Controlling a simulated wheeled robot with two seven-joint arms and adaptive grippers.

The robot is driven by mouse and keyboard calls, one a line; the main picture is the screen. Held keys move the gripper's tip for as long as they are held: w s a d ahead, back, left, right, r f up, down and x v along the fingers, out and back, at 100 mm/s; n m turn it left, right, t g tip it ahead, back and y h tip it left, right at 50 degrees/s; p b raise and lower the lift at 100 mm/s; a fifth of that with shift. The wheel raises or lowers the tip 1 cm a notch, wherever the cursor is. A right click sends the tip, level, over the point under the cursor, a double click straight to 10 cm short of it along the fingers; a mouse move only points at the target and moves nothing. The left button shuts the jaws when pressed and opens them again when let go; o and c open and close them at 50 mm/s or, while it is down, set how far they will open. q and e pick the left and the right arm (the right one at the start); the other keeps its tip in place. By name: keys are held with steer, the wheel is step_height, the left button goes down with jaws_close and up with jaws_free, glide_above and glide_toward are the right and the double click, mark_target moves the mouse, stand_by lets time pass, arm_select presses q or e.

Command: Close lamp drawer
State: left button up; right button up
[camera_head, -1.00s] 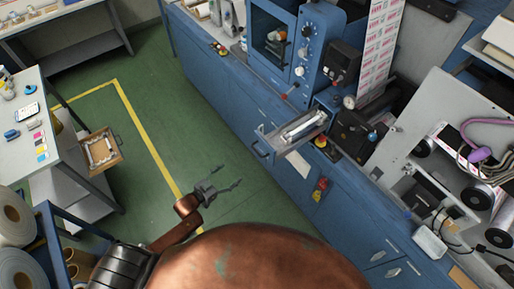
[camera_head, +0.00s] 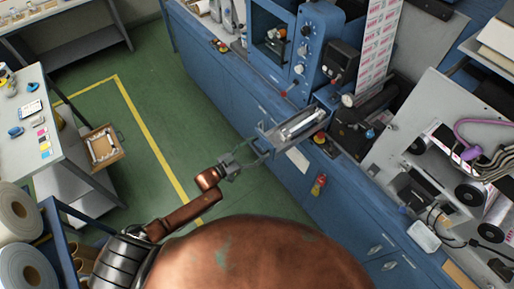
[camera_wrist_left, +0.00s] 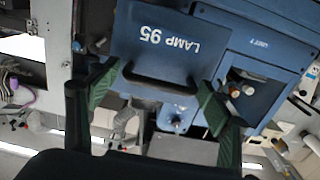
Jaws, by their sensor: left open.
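The lamp drawer (camera_head: 272,139) is pulled out of the blue cabinet, and a long pale lamp (camera_head: 301,125) lies in it. In the left wrist view its blue front (camera_wrist_left: 160,45) reads "LAMP 95" upside down, with a dark bar handle (camera_wrist_left: 160,84) across it. My left gripper (camera_head: 255,151) is open just in front of the drawer front. In the wrist view its green-padded fingers (camera_wrist_left: 157,97) stand either side of the handle. I cannot tell whether they touch the drawer. My right gripper is not in view.
A blue machine (camera_head: 318,45) with knobs stands on the cabinet behind the drawer. A red item (camera_head: 319,184) is on the cabinet front. Another open drawer (camera_head: 103,147) juts from the left bench. Green floor (camera_head: 165,110) is clear between them.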

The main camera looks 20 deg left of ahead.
arm_select(q)
steer(key=c, duration=1.4)
